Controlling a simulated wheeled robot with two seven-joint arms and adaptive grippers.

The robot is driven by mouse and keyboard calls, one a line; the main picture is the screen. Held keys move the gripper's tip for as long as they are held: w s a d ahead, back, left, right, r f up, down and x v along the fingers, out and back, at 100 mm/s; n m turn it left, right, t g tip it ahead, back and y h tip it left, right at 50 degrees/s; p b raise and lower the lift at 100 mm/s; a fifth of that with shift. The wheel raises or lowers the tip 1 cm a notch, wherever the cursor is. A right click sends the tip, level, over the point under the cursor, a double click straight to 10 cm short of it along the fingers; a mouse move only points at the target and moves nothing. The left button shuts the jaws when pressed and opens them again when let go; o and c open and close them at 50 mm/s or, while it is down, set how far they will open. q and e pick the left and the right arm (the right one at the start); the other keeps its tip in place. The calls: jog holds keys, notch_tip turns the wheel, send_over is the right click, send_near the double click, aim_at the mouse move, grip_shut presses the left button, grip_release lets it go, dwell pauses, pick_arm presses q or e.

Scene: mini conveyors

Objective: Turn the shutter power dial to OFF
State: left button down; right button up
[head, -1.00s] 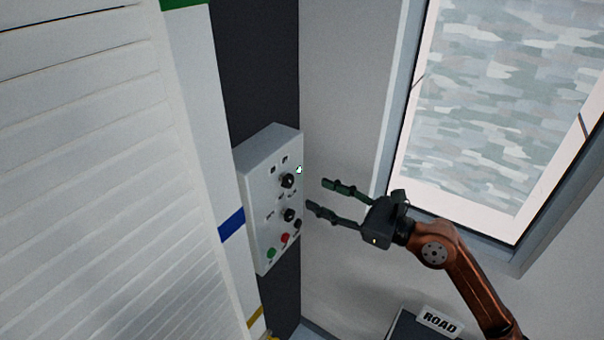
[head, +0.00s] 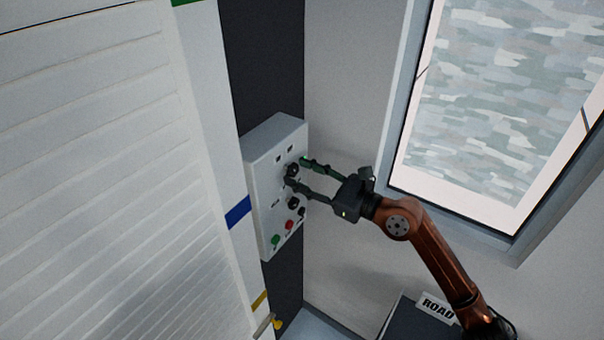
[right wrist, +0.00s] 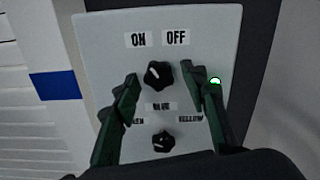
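The shutter power dial (right wrist: 158,75) is the upper black knob on a light grey control box, below the ON and OFF labels (right wrist: 157,39). Its pale mark seems to point up and left, toward ON. It also shows in the head view (head: 291,170), partly covered by my fingers. My right gripper (head: 296,172) is at the box face, and its fingers straddle the dial. In the right wrist view the gripper (right wrist: 160,76) is open, with a small gap on each side of the dial. My left gripper is not in view.
A second black dial (right wrist: 163,141) sits lower on the box (head: 265,185), with green (head: 276,239), red (head: 289,225) and black buttons below it. A green lamp (right wrist: 214,82) glows beside the right finger. A white slatted shutter (head: 90,180) stands to the left.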

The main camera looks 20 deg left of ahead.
jog(key=c, duration=1)
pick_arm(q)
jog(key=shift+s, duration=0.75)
